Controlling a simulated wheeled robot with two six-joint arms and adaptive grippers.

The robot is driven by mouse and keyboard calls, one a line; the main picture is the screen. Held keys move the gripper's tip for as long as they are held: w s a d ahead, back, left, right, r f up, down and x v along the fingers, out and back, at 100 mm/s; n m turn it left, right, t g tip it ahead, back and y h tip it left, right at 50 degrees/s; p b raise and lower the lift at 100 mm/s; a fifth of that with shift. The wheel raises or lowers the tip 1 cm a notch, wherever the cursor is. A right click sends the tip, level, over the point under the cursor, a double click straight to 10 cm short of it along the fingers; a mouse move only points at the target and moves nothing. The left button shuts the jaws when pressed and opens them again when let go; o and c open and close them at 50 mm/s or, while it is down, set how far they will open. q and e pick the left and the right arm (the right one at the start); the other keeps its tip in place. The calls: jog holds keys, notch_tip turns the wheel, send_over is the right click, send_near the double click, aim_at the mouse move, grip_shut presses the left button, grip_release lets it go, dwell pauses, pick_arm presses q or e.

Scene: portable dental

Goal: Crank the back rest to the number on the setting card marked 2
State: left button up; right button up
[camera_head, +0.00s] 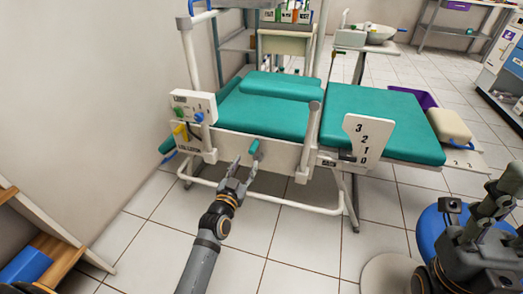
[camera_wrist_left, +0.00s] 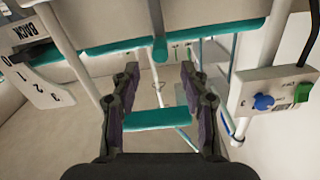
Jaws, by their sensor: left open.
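The treatment couch has teal pads, and its back rest (camera_head: 382,118) lies nearly flat. A white scale plate (camera_head: 363,140) carries 3, 2, 1, 0 from top to bottom. It shows in the left wrist view (camera_wrist_left: 38,80) marked BACK, with a dark pointer (camera_wrist_left: 38,53) near 0. A teal crank grip (camera_head: 254,147) sticks out from the couch's front rail. My left gripper (camera_head: 237,176) is open just in front of and below this grip. In the left wrist view, the grip (camera_wrist_left: 160,49) lies beyond and between the fingertips. I cannot make out a setting card marked 2.
White tube legs (camera_head: 272,200) run below. A wooden shelf (camera_head: 48,255) stands front left, a blue round seat (camera_head: 430,232) at right.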

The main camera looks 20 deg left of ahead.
aim_at(254, 146)
pick_arm(q)
jog(key=w+b, duration=0.2)
jog(key=w, duration=0.7)
jog(key=shift+w+d+f, duration=0.1)
jog(key=shift+w+d, duration=0.05)
jog(key=shift+w, duration=0.45)
jog(key=shift+c, duration=0.3)
grip_shut()
